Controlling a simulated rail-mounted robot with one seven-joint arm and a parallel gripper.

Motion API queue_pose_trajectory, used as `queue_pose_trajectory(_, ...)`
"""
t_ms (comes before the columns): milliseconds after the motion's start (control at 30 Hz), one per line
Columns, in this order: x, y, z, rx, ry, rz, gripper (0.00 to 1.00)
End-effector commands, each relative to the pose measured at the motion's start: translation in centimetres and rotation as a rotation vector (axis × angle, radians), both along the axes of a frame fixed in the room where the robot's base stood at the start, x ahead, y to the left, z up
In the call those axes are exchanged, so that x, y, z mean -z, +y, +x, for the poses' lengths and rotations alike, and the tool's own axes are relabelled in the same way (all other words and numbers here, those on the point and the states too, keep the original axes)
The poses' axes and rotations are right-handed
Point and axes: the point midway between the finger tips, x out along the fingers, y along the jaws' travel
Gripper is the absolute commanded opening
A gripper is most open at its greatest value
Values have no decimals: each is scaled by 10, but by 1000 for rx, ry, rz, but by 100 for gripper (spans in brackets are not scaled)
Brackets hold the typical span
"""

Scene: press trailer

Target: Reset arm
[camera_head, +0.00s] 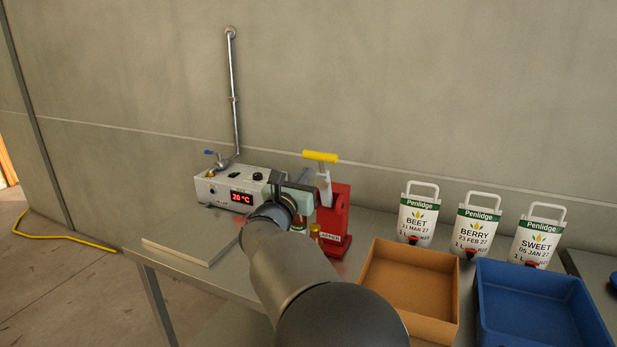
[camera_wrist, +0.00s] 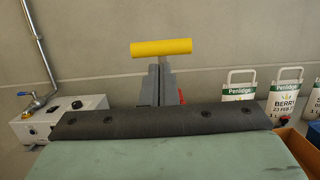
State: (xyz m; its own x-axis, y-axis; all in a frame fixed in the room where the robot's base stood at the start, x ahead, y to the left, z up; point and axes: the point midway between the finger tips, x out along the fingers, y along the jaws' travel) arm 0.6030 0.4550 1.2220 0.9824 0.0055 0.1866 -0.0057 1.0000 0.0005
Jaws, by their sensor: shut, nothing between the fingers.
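My arm reaches from the bottom of the head view toward the bench. My gripper (camera_head: 305,175) is just left of the red press (camera_head: 333,222) and a little below its yellow lever handle (camera_head: 320,156). In the wrist view my gripper (camera_wrist: 159,66) has its two grey fingers together, with nothing held. The yellow handle (camera_wrist: 161,48) shows just beyond and above the fingertips; I see no grip on it. My wrist hides part of the press's left side and what stands in front of it.
A white heater box (camera_head: 238,192) reading 20 °C stands left, with a metal pipe (camera_head: 234,100) behind. A flat board (camera_head: 193,239) lies in front. Right are a brown tray (camera_head: 369,282), a blue crate (camera_head: 482,302) and three pouches labelled BEET (camera_head: 417,220), BERRY (camera_head: 474,229) and SWEET (camera_head: 538,240).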

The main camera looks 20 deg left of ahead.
Motion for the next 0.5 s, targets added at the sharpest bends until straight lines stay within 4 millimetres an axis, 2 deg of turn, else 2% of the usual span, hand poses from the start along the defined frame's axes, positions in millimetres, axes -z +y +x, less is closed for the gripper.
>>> queue_pose_trajectory(33,5,1,-14,-5,2,1,0)
queue_pose_trajectory(200,11,1,-51,-5,1,1,0)
queue_pose_trajectory(333,14,0,-71,-2,1,1,0)
queue_pose_trajectory(500,15,0,-84,-1,1,1,0)
